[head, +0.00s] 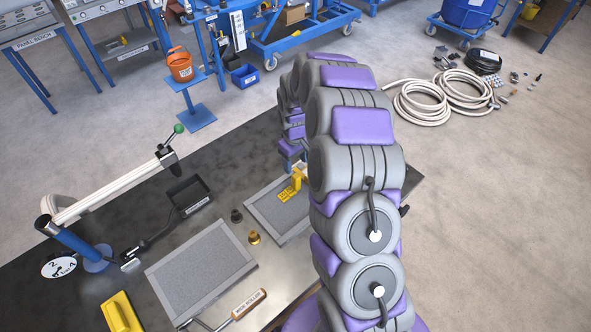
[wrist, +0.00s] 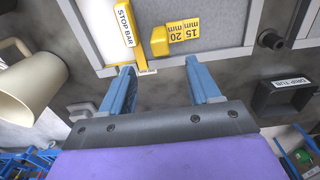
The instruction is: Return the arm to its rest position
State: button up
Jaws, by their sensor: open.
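My arm, grey with purple pads, reaches out over the dark bench (head: 120,225) in the head view and bends down at its far end. My gripper (wrist: 159,80) shows two blue fingers spread apart with nothing between them. In the head view the arm hides most of it. Just beyond the fingers in the wrist view are a yellow stop bar (wrist: 125,28) and a yellow block marked 15 and 20 mm (wrist: 183,36). The left fingertip is close to the stop bar's lower end; I cannot tell whether they touch.
Two grey framed plates, a near one (head: 202,268) and a far one (head: 262,208), lie on the bench. A black drip tray (head: 188,192), a brass fitting (head: 254,238), a wood-handled tool (head: 248,303) and a jointed arm stand (head: 75,245) are nearby. Hoses (head: 422,105) lie on the floor.

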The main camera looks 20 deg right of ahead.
notch_tip(320, 180, up, 9)
jog(key=s+a+r, duration=0.4)
jog(key=s+r, duration=0.3)
jog(key=s, duration=0.1)
jog(key=s+a+r+m+g, duration=0.1)
jog(key=s+r+m, duration=0.1)
jog(key=s, duration=1.4)
jog(key=s+a+r+m, duration=0.1)
jog(key=s+r+m, duration=0.1)
jog(key=s, duration=1.4)
jog(key=shift+a+r+m+g, duration=0.15)
jog(key=shift+r+m+g, duration=0.2)
jog(key=shift+r, duration=0.35)
